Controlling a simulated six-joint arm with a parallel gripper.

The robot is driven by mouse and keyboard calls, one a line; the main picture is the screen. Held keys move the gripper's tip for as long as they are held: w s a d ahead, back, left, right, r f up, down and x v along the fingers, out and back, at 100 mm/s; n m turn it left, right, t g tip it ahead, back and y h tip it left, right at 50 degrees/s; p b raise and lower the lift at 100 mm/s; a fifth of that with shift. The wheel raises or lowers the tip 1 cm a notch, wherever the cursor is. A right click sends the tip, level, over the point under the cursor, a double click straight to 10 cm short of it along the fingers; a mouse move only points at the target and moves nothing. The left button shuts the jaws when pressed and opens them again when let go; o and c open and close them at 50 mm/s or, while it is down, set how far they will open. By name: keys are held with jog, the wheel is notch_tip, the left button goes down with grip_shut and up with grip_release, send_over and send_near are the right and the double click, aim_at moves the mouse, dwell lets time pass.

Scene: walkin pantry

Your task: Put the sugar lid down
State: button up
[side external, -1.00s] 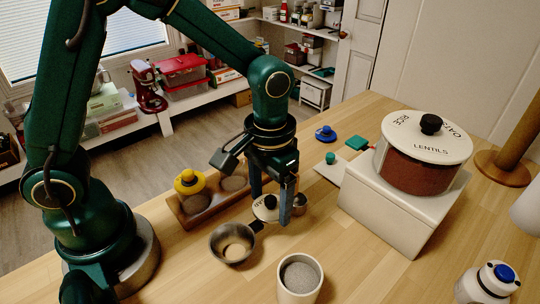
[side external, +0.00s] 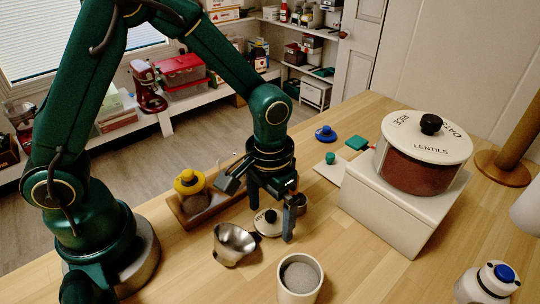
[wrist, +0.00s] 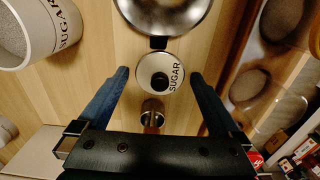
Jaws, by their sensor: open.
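The sugar lid (side external: 267,223), a white disc with a black knob, is low at the worktop beside the steel pan (side external: 232,246). In the wrist view the lid (wrist: 160,75) shows its SUGAR lettering, with the pan's black handle meeting or under its edge; I cannot tell which. The pan looks tipped in the side view. My gripper (side external: 270,215) is open, its fingers spread on both sides of the lid with gaps; the wrist view shows both fingers (wrist: 158,75) clear of it. The sugar canister (side external: 298,285) stands lidless, full of pale grains.
A small steel cup (side external: 300,204) stands just behind the lid. A white box (side external: 395,215) carries the big lentils container (side external: 420,165) at right.

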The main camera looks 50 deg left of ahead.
aim_at(270, 214)
notch_tip(270, 214, up, 11)
jog(key=s+a+r+t, duration=0.4)
jog(key=s+a, duration=0.3)
jog(key=s, duration=0.2)
jog(key=shift+t, duration=0.8)
